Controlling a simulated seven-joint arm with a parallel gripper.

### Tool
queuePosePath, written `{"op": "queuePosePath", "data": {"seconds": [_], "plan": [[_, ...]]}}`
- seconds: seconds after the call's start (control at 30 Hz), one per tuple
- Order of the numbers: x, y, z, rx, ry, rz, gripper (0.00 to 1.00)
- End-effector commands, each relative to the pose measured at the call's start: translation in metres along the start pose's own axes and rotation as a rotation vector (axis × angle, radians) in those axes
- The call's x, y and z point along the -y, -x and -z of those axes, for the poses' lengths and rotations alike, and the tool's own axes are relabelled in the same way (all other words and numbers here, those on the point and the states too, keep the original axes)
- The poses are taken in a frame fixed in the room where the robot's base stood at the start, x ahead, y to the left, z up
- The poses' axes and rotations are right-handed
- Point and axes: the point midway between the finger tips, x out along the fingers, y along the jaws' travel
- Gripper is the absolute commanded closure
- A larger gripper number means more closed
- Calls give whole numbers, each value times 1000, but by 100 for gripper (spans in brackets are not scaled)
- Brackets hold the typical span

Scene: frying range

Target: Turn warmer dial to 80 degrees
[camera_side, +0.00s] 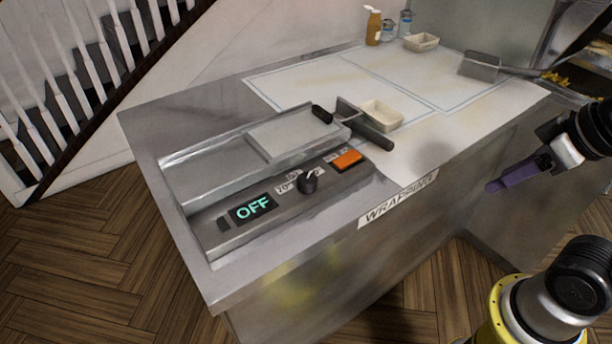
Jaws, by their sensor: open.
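The warmer dial (309,182) is a small black knob with a light pointer mark on the front panel of the warmer (222,178). Small printed labels surround it; one at its left seems to read 70, and the rest are too small to read. The display (252,208) left of the dial shows OFF in green. An orange switch (346,160) sits right of the dial. My gripper (496,185) is at the right, off the counter's front edge and well apart from the dial. Its purple finger points left. It is open and holds nothing visible.
A flat lid (290,134) with a black handle covers part of the warmer. A dark-handled tool (368,130) and a cream tray (382,114) lie behind the panel's right end. A scraper (480,66), bottles (373,26) and another tray (421,42) stand farther back.

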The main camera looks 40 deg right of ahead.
Motion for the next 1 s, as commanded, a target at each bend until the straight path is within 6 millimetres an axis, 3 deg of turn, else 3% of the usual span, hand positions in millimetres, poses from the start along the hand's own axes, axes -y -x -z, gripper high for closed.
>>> {"op": "queuePosePath", "data": {"seconds": [0.03, 0.17, 0.27, 0.5, 0.67, 0.87, 1.0], "plan": [[0, 0, 0, 0, -1, 0, 41], [0, 0, -3, 13, -50, 0, 20], [0, 11, 3, 17, -148, 0, 20], [8, 47, 69, 59, -385, 10, 20], [24, 53, 123, 126, -496, 11, 20], [54, 39, 189, 224, -592, -4, 20], [84, 14, 227, 290, -620, -24, 20]]}}
